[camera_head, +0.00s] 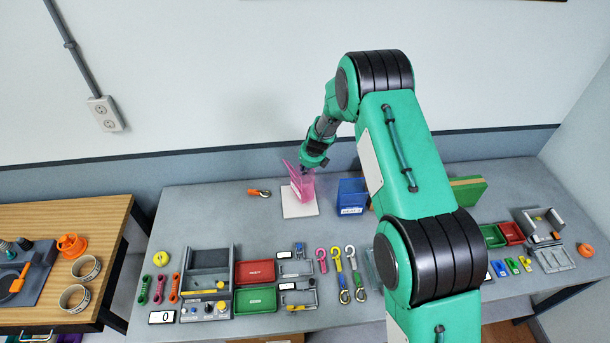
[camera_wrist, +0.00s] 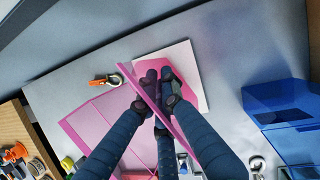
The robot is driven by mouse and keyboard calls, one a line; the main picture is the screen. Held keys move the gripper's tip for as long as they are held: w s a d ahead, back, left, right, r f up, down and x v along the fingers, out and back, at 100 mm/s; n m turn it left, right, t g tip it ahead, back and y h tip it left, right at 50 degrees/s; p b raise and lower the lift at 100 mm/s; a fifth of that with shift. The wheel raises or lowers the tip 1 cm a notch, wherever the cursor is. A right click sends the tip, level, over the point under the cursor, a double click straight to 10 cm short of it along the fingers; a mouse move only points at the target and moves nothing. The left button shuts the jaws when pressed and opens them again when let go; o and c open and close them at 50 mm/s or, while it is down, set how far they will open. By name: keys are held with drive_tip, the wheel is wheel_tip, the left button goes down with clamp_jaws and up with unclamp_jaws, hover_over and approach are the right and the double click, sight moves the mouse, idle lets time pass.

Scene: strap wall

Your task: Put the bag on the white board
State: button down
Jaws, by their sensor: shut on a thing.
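The bag is pink and see-through (camera_head: 304,189). It hangs from my gripper (camera_head: 305,169), over the white board (camera_head: 298,212), a flat square on the grey table. In the wrist view the fingers of my gripper (camera_wrist: 160,92) are closed on a pink panel of the bag (camera_wrist: 92,120), which is tilted and spread open to the left. The white board (camera_wrist: 192,62) lies beyond the fingers, partly hidden by pink. I cannot tell whether the bag's bottom touches the board.
An orange-handled hook tool (camera_head: 259,193) lies left of the board. A blue bin (camera_head: 352,192) stands close on its right. Red (camera_head: 255,273) and green (camera_head: 255,300) trays and several hooks lie towards the front. The wall is behind.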

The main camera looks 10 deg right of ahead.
drive_tip(key=shift+f, duration=1.85)
drive_tip(key=c, duration=1.9)
unclamp_jaws()
drive_tip(key=shift+c, duration=0.2)
drive_tip(key=v, duration=1.2)
drive_tip(key=shift+s, duration=0.1)
